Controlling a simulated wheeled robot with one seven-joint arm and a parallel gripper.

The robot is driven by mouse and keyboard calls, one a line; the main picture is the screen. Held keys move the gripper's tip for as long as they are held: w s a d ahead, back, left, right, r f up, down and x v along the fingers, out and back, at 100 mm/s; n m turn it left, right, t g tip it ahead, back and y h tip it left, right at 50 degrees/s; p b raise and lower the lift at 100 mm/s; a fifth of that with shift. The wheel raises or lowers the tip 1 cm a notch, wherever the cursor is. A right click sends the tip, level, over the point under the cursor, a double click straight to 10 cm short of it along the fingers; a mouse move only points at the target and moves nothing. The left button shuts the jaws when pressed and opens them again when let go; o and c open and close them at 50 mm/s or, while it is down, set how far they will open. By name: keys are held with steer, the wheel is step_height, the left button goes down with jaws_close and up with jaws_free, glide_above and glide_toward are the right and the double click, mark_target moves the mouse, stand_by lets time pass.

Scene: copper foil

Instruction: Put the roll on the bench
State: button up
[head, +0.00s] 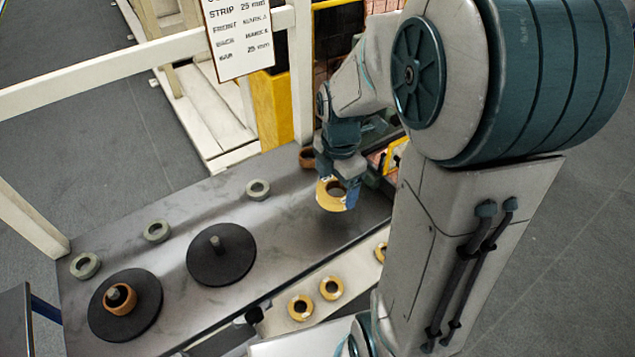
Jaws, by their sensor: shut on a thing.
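My gripper (343,188) is shut on a yellow roll (326,203), a ring with an open middle. It holds the roll over the right part of the grey metal bench (205,305). Whether the roll touches the bench top or hangs just above it, I cannot tell. My fingers and wrist cover the roll's right and upper side.
Two black discs with spindles stand on the bench; the left disc (146,318) carries a copper roll (121,302), the right disc (222,262) is bare. Grey rings (157,231) line the back edge. A brown ring (306,157) sits behind my gripper. Yellow rolls (301,308) lie on a pale front ledge.

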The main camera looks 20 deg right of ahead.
mark_target(323, 180)
steer(key=w+a+f, duration=0.2)
steer(key=w, duration=0.1)
steer(key=shift+a+f, duration=0.1)
steer(key=shift+f, duration=2)
steer(key=shift+f, duration=0.15)
steer(key=shift+f, duration=0.15)
steer(key=o, duration=1)
